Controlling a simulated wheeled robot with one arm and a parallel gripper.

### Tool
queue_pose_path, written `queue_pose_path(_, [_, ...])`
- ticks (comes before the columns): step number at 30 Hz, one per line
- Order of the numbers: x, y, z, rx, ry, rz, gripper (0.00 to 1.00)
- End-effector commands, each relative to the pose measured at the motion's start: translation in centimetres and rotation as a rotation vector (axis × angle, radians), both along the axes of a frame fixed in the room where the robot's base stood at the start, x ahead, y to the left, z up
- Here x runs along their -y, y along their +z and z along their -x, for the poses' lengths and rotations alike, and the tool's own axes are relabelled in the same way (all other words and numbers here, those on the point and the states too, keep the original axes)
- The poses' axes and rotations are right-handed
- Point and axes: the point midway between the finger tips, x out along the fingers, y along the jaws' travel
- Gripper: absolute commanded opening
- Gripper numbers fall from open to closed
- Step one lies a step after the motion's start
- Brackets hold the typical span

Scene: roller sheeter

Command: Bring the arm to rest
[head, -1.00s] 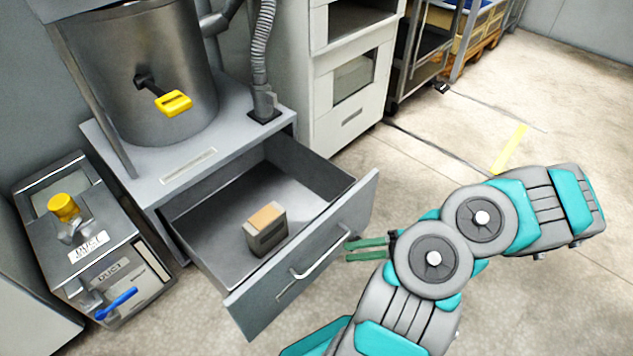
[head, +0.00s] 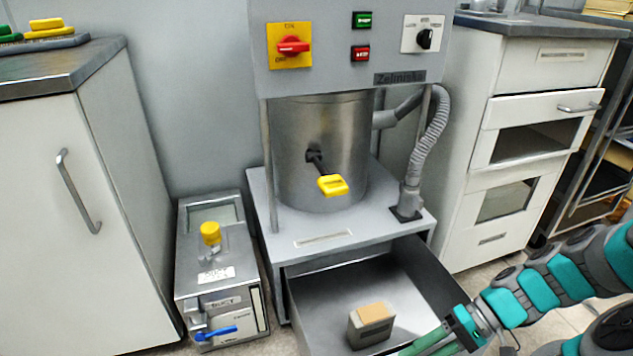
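My arm (head: 545,290) reaches in from the right edge in teal and grey. My gripper (head: 424,345) is at its end, at the bottom of the head view, beside the right side of the open drawer (head: 430,270). Its two green fingers show with a gap between them and hold nothing that I can see; the lower part is cut off by the picture edge. A grey block with a tan top (head: 371,325) lies in the drawer, left of the fingers and apart from them.
The machine (head: 345,40) with switches and a steel drum (head: 290,150) stands above the drawer. A small metal unit (head: 225,270) with a yellow cap and blue lever is at left. White cabinets stand left (head: 90,220) and right (head: 465,210).

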Motion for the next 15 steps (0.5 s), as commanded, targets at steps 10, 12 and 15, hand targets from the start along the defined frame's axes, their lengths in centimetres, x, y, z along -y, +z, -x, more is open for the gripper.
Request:
queue_pose_path(10, [-4.0, 6.1, 3.6, -0.026, 0.183, 0.328, 0.44])
queue_pose_path(12, [-4.4, 7.1, 4.5, -0.025, 0.202, 0.396, 0.44])
queue_pose_path(15, [-4.9, 8.4, 5.8, -0.017, 0.222, 0.49, 0.44])
